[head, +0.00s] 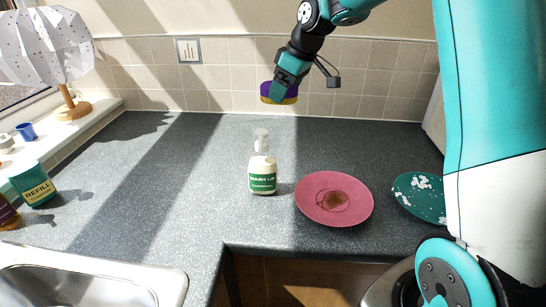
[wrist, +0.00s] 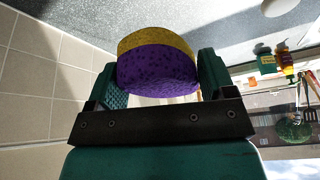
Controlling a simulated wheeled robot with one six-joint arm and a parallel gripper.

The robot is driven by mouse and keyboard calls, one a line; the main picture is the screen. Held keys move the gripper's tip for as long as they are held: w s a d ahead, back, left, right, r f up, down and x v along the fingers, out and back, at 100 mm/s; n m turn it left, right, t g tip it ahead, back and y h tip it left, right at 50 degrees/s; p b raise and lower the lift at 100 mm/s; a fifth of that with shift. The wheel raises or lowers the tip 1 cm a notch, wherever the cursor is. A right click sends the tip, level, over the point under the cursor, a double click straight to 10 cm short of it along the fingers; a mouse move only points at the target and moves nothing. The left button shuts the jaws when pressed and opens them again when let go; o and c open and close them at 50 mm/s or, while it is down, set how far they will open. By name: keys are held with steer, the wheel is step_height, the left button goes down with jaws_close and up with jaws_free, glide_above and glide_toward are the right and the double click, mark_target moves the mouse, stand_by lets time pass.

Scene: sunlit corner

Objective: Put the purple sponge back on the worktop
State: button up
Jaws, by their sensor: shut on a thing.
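The purple sponge (head: 265,90) is a round pad, purple with a yellow layer. My gripper (head: 279,92) is shut on it and holds it in the air in front of the tiled wall, above the back of the grey worktop (head: 215,155). In the wrist view the sponge (wrist: 158,70) sits between the two fingers of my gripper (wrist: 160,80), with its yellow side facing away from the palm. The worktop (wrist: 205,25) shows beyond it.
A white soap dispenser (head: 262,172) stands mid-worktop. A stained pink plate (head: 312,208) and a green plate with white bits (head: 407,196) lie to its right. A refill pack (head: 36,185) and sink (head: 90,290) are left. The back left worktop is clear.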

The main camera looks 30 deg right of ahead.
mark_target(279, 163)
step_height(279, 163, down, 20)
steer(key=shift+f+p, duration=0.1)
steer(key=shift+p, duration=0.95)
steer(key=o, duration=0.8)
steer(key=b+v, duration=0.1)
steer(key=v, duration=1.1)
